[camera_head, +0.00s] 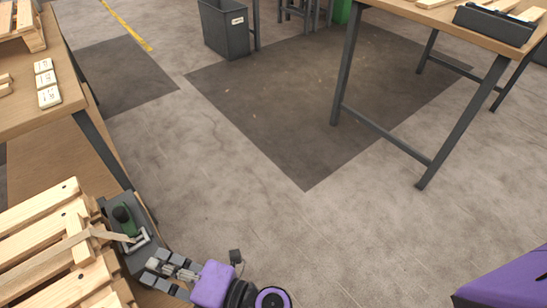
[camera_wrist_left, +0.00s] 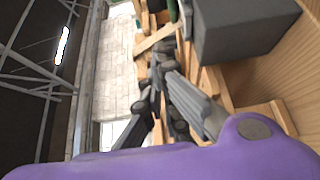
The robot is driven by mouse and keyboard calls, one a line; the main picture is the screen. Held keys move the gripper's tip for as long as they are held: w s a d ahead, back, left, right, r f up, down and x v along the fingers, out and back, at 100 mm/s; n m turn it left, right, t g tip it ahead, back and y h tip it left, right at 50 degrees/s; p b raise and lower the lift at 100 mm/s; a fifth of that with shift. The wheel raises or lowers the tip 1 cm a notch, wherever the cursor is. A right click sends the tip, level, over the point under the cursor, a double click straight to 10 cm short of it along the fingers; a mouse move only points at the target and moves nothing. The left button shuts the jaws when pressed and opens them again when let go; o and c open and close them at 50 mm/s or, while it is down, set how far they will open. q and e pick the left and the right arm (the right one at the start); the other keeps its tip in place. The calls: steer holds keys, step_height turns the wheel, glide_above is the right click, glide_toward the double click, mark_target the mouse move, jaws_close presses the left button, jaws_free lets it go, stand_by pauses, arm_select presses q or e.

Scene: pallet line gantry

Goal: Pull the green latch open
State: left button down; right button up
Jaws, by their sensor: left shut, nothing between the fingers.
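The green latch (camera_head: 122,219) is a dark green knob on a dark grey box-like mount (camera_head: 143,212) at the edge of slatted pallet wood, lower left in the head view. My left gripper (camera_head: 145,255) reaches in from the lower right, its fingers just below the latch, shut and empty. In the left wrist view the fingers of my left gripper (camera_wrist_left: 161,63) converge near the wood. A bit of green (camera_wrist_left: 173,10) shows at the top edge beyond them. Whether the fingertips touch the latch is not clear. My right gripper is out of view.
Pallet slats (camera_head: 45,240) lie directly left of the latch. A wooden table (camera_head: 40,110) with labelled blocks (camera_head: 46,80) stands behind. A grey bin (camera_head: 224,28) and another table (camera_head: 430,17) with a dark tray (camera_head: 494,25) are farther back. The middle floor is clear.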

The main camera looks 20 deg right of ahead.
mark_target(117, 218)
arm_select(q)
steer(key=x, duration=0.8)
steer(key=shift+w+a, duration=0.2)
steer(key=shift+w, duration=0.05)
steer(key=w, duration=0.1)
steer(key=w+a, duration=0.1)
steer(key=w, duration=0.1)
steer(key=shift+w, duration=0.25)
steer(key=shift+w+b, duration=0.3)
steer(key=shift+w, duration=0.2)
steer(key=w, duration=0.2)
steer(key=w+a, duration=0.1)
steer(key=w, duration=0.2)
steer(key=shift+w+a, duration=0.25)
steer(key=shift+s, duration=0.1)
